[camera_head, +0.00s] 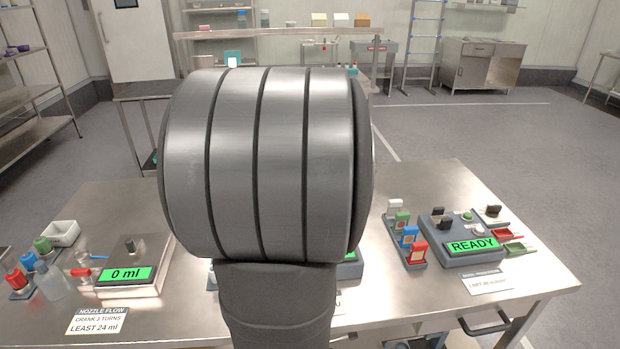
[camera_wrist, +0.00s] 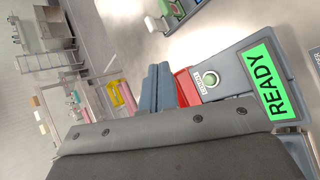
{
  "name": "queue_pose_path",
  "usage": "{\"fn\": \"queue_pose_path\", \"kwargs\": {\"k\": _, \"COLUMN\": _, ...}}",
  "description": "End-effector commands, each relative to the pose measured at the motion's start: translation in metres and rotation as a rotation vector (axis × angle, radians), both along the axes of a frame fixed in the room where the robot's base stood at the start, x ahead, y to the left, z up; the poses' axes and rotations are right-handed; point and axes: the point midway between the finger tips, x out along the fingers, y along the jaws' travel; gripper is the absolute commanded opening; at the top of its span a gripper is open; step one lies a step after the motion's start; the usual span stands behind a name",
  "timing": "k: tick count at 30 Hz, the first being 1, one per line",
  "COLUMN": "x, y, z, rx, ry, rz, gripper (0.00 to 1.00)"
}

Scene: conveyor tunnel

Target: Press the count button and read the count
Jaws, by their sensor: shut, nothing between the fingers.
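The count button (camera_wrist: 211,79) is a round green button with a white ring on a grey device (camera_wrist: 232,68). A label beside it looks like "COUNT", though the letters are small. The device's green screen (camera_wrist: 268,80) reads READY in the wrist view. My gripper (camera_wrist: 157,86) shows as two blue-grey fingers side by side, shut and empty. In that view the fingers are left of the button, apart from it, with a red part (camera_wrist: 187,86) between. In the head view my arm hides the gripper and most of this device; only a bit of green screen (camera_head: 350,256) shows.
Right of my arm stand a rack of coloured blocks (camera_head: 411,250) and another READY station (camera_head: 462,240) with its own small button. On the left are a "0 ml" unit (camera_head: 130,275) and bottles (camera_head: 48,282). Yellow and pink pieces (camera_wrist: 122,97) lie beyond the fingers.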

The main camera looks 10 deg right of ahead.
Motion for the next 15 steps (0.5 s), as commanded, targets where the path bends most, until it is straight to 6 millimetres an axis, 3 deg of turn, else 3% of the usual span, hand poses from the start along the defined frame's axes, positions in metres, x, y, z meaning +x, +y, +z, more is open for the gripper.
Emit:
{"fn": "queue_pose_path", "kwargs": {"k": 6, "x": 0.032, "y": 0.030, "z": -0.032, "rx": -0.066, "ry": 0.124, "rz": 0.194, "gripper": 0.00}}
{"fn": "queue_pose_path", "kwargs": {"k": 15, "x": 0.038, "y": 0.036, "z": -0.039, "rx": -0.082, "ry": 0.152, "rz": 0.238, "gripper": 0.00}}
